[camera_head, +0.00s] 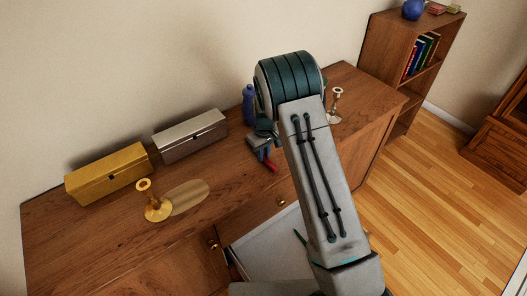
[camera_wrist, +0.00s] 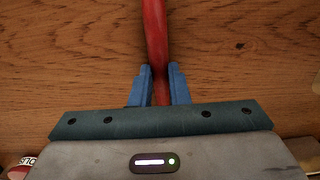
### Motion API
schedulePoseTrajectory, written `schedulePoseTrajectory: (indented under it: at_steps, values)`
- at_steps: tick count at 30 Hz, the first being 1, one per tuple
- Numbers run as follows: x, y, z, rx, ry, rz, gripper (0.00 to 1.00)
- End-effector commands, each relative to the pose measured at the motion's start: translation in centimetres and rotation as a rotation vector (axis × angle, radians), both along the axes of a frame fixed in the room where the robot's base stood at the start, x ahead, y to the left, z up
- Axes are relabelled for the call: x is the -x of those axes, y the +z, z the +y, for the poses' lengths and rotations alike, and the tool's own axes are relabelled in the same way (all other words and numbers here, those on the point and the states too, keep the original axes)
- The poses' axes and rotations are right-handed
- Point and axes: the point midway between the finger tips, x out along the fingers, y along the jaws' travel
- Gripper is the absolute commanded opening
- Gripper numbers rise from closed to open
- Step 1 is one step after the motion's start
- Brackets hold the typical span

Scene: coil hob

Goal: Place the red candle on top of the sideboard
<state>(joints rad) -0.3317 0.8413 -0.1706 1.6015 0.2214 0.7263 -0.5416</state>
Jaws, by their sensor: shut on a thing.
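The red candle (camera_wrist: 155,35) is long and thin and shows between my fingers in the wrist view, with wood grain behind it. My gripper (camera_wrist: 158,85) is shut on the candle with its blue fingers. In the head view the candle (camera_head: 271,166) shows as a short red piece just below my gripper (camera_head: 264,154), over the wooden sideboard (camera_head: 225,172). I cannot tell whether the candle touches the sideboard top. My arm hides part of the sideboard's right half.
On the sideboard stand a gold box (camera_head: 108,173), a silver box (camera_head: 190,136), a brass candlestick (camera_head: 157,208), a blue bottle (camera_head: 249,105) and a silver candlestick (camera_head: 335,106). An open drawer (camera_head: 272,246) juts from the front. A bookcase (camera_head: 398,60) stands right.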

Motion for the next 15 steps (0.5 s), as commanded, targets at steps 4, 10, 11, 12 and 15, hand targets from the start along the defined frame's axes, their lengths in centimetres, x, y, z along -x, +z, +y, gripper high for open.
schedulePoseTrajectory:
  at_steps: [4,10,11,12,15]
  values:
    - [-0.05,-0.11,0.00,0.000,0.000,-0.002,0.00]
    - [-0.03,-0.53,0.01,-0.001,0.000,-0.002,0.00]
    - [-0.03,-0.51,0.01,-0.001,0.000,-0.002,0.18]
    - [-0.03,-0.39,0.02,-0.001,0.000,-0.002,0.29]
    - [-0.03,-0.37,0.01,-0.001,0.000,-0.001,0.37]
